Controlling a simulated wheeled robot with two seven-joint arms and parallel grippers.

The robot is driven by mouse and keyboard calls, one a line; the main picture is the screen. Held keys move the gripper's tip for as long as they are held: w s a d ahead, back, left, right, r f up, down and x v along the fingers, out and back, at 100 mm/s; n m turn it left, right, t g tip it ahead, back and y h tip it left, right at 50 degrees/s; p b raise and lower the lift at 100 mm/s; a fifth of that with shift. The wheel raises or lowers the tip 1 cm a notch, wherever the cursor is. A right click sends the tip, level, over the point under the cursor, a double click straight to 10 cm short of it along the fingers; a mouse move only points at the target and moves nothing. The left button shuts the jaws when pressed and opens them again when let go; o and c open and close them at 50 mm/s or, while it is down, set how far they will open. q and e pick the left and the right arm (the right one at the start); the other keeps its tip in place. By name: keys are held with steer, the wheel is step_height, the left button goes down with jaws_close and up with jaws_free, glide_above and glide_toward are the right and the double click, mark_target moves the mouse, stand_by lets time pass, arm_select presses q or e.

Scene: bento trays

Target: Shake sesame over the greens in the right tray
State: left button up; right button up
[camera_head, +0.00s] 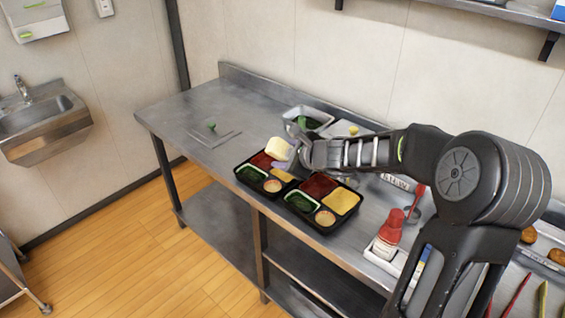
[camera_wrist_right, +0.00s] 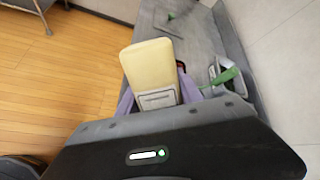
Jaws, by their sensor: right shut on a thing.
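My right gripper (camera_head: 288,155) is shut on a pale yellow container (camera_head: 278,148), taken as the sesame shaker, and holds it tilted above the far part of the left bento tray (camera_head: 251,189). In the right wrist view the container (camera_wrist_right: 152,70) sits between the lavender fingers, with a small label near its base; the label cannot be read. The right bento tray (camera_head: 300,219) lies nearer on the table, with greens (camera_head: 300,203) in its left compartment. No sesame can be made out on them. My left gripper is not in view.
A bin of greens (camera_head: 307,122) stands behind the trays. Red-topped bottles (camera_head: 390,226) stand in a white holder (camera_head: 384,250) to the right.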

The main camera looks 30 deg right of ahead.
steer(key=shift+s+d+f+m+t+y+b, duration=0.15)
steer(key=shift+f+m+t+y+b, duration=0.3)
steer(key=shift+b, duration=1.1)
steer(key=shift+d+f+m+t+y+b, duration=0.2)
steer(key=shift+m+t+y+b, duration=0.3)
steer(key=shift+b, duration=1.05)
steer(key=shift+f+b, duration=1.3)
steer(key=shift+b, duration=0.1)
steer(key=shift+s, duration=0.15)
steer(key=shift+f, duration=0.1)
step_height(320, 180, down, 4)
steer(key=b, duration=0.4)
steer(key=shift+r, duration=0.2)
step_height(320, 180, up, 4)
steer(key=p, duration=0.2)
steer(key=shift+p, duration=0.35)
steer(key=shift+f, duration=0.1)
